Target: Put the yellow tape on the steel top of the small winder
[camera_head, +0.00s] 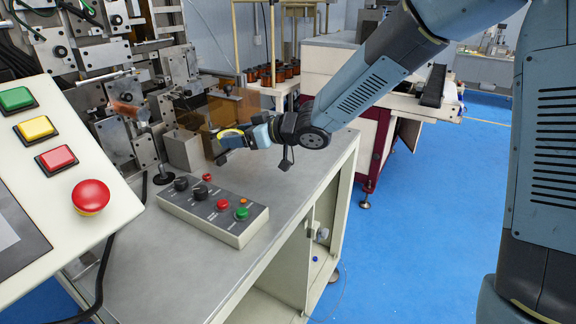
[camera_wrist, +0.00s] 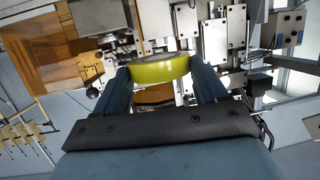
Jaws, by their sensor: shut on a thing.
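My gripper (camera_wrist: 160,82) is shut on the yellow tape (camera_wrist: 160,69), a round roll held between the two fingers in the wrist view. In the head view my gripper (camera_head: 238,139) holds the tape (camera_head: 229,132) above the steel top (camera_head: 310,150) of the small winder, near its back part. The tape is apart from the steel, at a small height that I cannot judge exactly. The gripper partly covers the tape in the head view.
A control box (camera_head: 215,210) with knobs and buttons lies on the steel top. A metal block (camera_head: 184,151) and an orange see-through guard (camera_head: 230,112) stand close to the gripper. A tilted button panel (camera_head: 60,180) is at left. The front steel area is clear.

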